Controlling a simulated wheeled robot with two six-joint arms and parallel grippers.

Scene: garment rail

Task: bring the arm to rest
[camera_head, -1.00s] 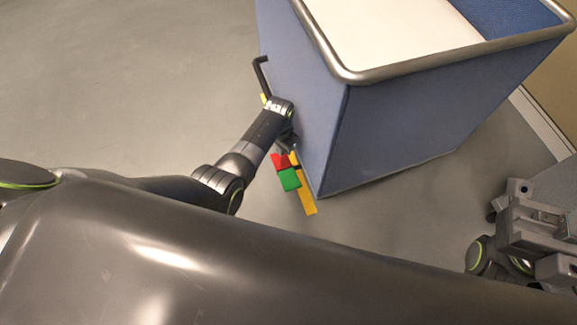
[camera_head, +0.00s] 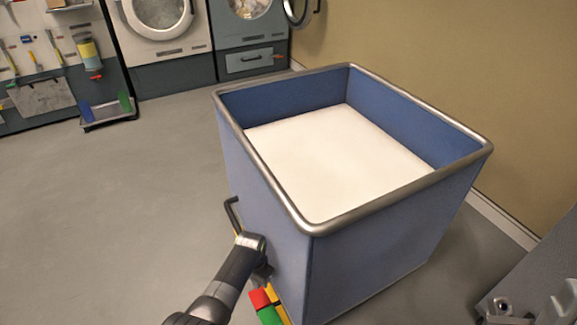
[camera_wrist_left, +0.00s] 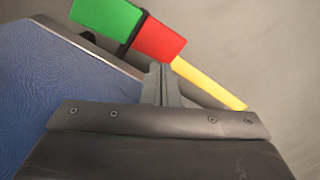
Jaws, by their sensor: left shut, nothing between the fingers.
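My left gripper (camera_head: 262,275) is low beside the near left side of a blue bin, close to its dark handle (camera_head: 232,213). In the left wrist view its fingers (camera_wrist_left: 160,78) are shut together with nothing between them. A red, green and yellow piece (camera_head: 268,313) is just below the gripper in the head view. It also shows in the left wrist view (camera_wrist_left: 160,40), beyond the fingertips; I cannot tell whether they touch it. Grey parts of my right arm show at the bottom right corner; its jaws cannot be made out.
The blue bin (camera_head: 375,240) has a metal rim and a white surface inside. It fills the middle right, near a tan wall (camera_head: 430,50). Washing machines (camera_head: 160,20) and a tool board (camera_head: 30,50) stand at the back. The floor (camera_head: 120,200) on the left is clear.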

